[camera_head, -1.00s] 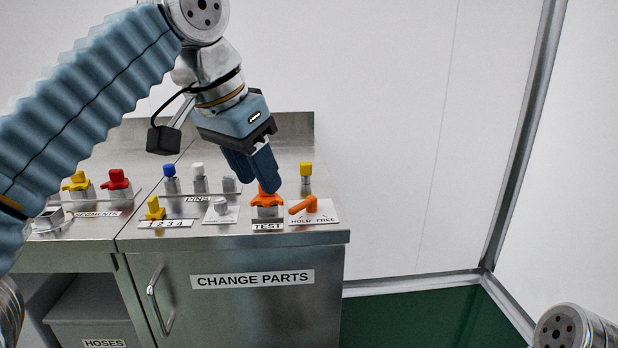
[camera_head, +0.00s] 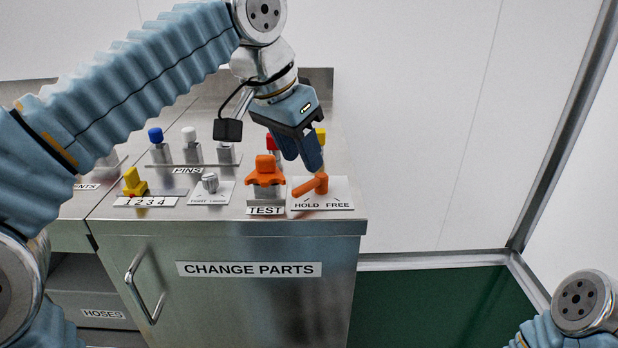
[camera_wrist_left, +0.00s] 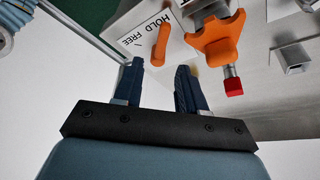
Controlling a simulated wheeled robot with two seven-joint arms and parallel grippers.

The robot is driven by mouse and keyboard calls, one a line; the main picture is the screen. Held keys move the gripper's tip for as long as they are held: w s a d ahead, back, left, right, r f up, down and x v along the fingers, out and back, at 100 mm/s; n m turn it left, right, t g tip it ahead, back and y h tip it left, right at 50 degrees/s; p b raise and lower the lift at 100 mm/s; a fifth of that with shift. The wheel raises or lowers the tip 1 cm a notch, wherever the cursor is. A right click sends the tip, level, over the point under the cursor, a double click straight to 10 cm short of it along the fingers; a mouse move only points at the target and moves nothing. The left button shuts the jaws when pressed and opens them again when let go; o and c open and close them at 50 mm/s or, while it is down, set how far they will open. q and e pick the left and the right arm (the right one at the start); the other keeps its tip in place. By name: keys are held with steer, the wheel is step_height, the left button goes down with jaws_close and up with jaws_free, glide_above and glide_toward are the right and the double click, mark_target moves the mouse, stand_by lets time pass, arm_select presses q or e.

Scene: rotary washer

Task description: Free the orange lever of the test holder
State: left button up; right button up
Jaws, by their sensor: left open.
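The orange lever (camera_head: 308,187) sits on a plate (camera_head: 338,192) marked HOLD and FREE, its handle pointing left and forward, toward the HOLD side. It also shows in the left wrist view (camera_wrist_left: 161,43), beyond the fingertips. Left of it, the test holder (camera_head: 258,196), with its TEST label, bears an orange lobed knob (camera_head: 265,172). My left gripper (camera_head: 304,163) is open and points down just above and behind the lever. In the left wrist view the gap between its fingers (camera_wrist_left: 159,68) is empty and lines up with the lever. My right gripper is out of view.
A red-tipped pin (camera_wrist_left: 234,87) stands close to the left gripper's fingers. Blue (camera_head: 155,135) and white (camera_head: 189,134) pins stand farther left, with a yellow knob (camera_head: 133,181) and a grey knob (camera_head: 210,183) in front. The steel cabinet's right edge (camera_head: 360,212) is close to the lever plate.

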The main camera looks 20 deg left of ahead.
mark_target(312, 181)
arm_select(q)
steer(key=x, duration=0.5)
steer(key=shift+f+b, duration=0.1)
steer(key=shift+b, duration=0.25)
jaws_close()
